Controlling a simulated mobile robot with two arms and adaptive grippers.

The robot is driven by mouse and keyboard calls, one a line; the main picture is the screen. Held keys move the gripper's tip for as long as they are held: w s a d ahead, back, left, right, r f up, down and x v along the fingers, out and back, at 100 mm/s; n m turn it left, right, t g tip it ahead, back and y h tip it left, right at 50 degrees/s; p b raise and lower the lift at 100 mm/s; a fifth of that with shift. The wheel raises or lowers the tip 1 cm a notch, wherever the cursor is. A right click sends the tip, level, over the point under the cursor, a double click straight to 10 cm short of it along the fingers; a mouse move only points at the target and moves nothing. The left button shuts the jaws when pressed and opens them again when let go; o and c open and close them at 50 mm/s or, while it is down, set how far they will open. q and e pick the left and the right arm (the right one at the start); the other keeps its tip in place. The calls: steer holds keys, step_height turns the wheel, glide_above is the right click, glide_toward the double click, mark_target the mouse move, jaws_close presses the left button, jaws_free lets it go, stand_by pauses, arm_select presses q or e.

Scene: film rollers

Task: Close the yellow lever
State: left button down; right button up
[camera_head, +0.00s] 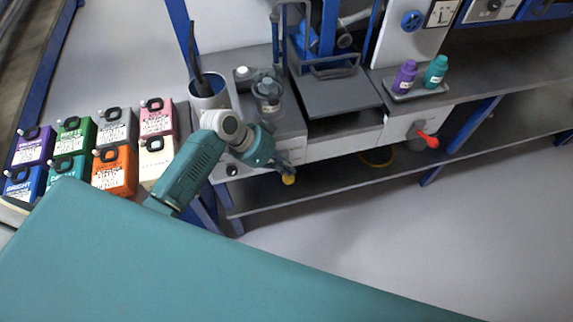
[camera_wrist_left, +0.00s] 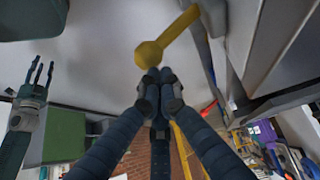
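The yellow lever shows in the left wrist view as a bar with a round knob (camera_wrist_left: 149,54) at its end, pointing down and left. In the head view only its yellow knob (camera_head: 289,180) shows, below the front of the grey machine; my gripper hides the rest. My left gripper (camera_head: 284,169) is right at the knob. In the left wrist view its fingers (camera_wrist_left: 160,76) are drawn together, empty, with their tips just by the knob; I cannot tell whether they touch. My right gripper (camera_wrist_left: 38,75) shows at the left of that view, fingers spread and empty.
A red lever (camera_head: 428,139) is on the machine's front at the right. Purple (camera_head: 404,76) and teal (camera_head: 436,71) bottles stand on a small tray. Several coloured cans, including an orange one (camera_head: 114,171), stand at the left. The floor (camera_head: 400,220) in front is clear.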

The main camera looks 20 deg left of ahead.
arm_select(q)
steer(key=shift+s+d+f+m+t+y, duration=0.15)
steer(key=shift+s+d+f+t+y, duration=0.1)
steer(key=shift+s+f, duration=0.15)
steer(key=shift+s+d+f+m+t+y, duration=0.1)
steer(key=shift+s+f+m+t+y, duration=0.05)
steer(key=shift+s+f+t, duration=0.15)
step_height(320, 180, down, 8)
steer(key=s+d+m+t+y+b, duration=0.1)
steer(key=m+t+y, duration=0.1)
steer(key=t, duration=0.3)
steer(key=shift+s+d+r+y+b, duration=0.2)
steer(key=shift+s+y+b, duration=0.1)
steer(key=shift+s+y, duration=0.1)
